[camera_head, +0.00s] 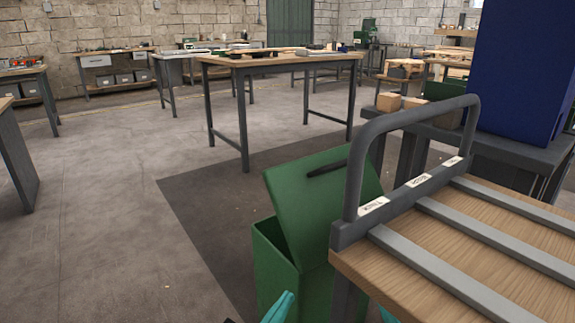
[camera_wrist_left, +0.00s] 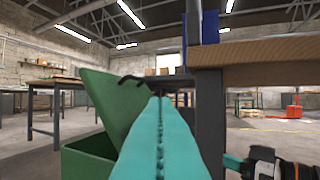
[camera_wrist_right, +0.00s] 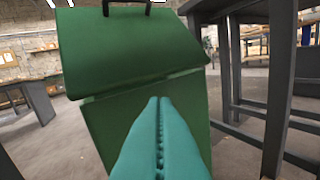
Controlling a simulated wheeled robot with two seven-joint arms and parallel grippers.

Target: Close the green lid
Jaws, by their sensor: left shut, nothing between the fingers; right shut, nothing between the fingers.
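A green bin stands on the floor with its green lid (camera_head: 318,200) tilted up and open, a dark handle (camera_head: 327,168) on the lid. The bin body (camera_head: 275,260) shows below it in the head view. My left gripper (camera_head: 279,307) is shut and empty, low in front of the bin. In the left wrist view its teal fingers (camera_wrist_left: 160,110) point past the raised lid (camera_wrist_left: 113,103). In the right wrist view my right gripper (camera_wrist_right: 157,110) is shut and empty, in front of the bin body (camera_wrist_right: 120,118), with the lid (camera_wrist_right: 125,48) above. Only a teal tip of it shows in the head view (camera_head: 387,314).
A wooden-topped table (camera_head: 440,270) with grey rails and a dark upright frame (camera_head: 357,160) stands right beside the bin. A blue box (camera_head: 522,70) stands on a bench behind it. A workbench (camera_head: 277,62) is farther back. The floor (camera_head: 110,210) left of the bin is clear.

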